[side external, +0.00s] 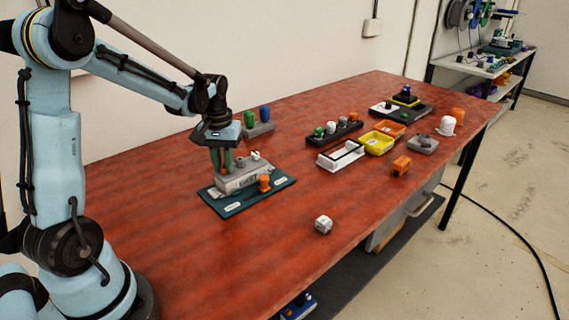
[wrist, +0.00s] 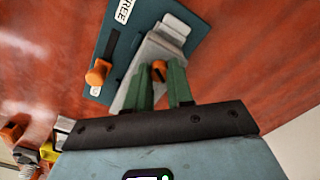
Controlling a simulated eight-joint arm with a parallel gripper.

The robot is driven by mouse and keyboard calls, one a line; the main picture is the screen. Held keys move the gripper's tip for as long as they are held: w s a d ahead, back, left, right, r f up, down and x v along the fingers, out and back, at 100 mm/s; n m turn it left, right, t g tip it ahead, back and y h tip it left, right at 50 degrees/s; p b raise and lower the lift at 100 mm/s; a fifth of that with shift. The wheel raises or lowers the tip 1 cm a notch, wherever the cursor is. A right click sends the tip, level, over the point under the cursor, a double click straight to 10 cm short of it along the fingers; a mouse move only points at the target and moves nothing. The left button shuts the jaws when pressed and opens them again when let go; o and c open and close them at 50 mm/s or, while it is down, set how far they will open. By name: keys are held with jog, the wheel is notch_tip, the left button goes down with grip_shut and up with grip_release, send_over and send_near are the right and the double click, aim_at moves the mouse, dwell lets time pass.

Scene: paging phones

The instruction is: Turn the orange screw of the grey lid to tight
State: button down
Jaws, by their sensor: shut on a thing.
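The grey lid (side external: 238,182) lies on a teal board (side external: 277,189), and it also shows in the wrist view (wrist: 163,48). My gripper (side external: 226,163) points down over the left end of the lid. Its green fingers (wrist: 160,82) are shut on the orange screw (wrist: 159,66), whose top shows between them in the wrist view. In the side view the fingers hide this screw. How far it is turned cannot be told. A separate orange knob (side external: 264,183) stands on the board in front of the lid, at a dark slot in the wrist view (wrist: 98,72).
A holder with green and blue pegs (side external: 258,128) stands behind the board. To the right are a black rack (side external: 334,135), a white frame (side external: 340,160) and a yellow bin (side external: 376,143). A small white block (side external: 323,224) lies near the front edge. The table around the board's front is clear.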

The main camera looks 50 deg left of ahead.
aim_at(224, 166)
jog(key=m, duration=0.5)
jog(key=shift+m, duration=0.3)
jog(key=m, duration=0.5)
jog(key=shift+m, duration=0.4)
jog(key=c, duration=1)
grip_release()
notch_tip(224, 166, up, 12)
jog(key=shift+r, duration=0.1)
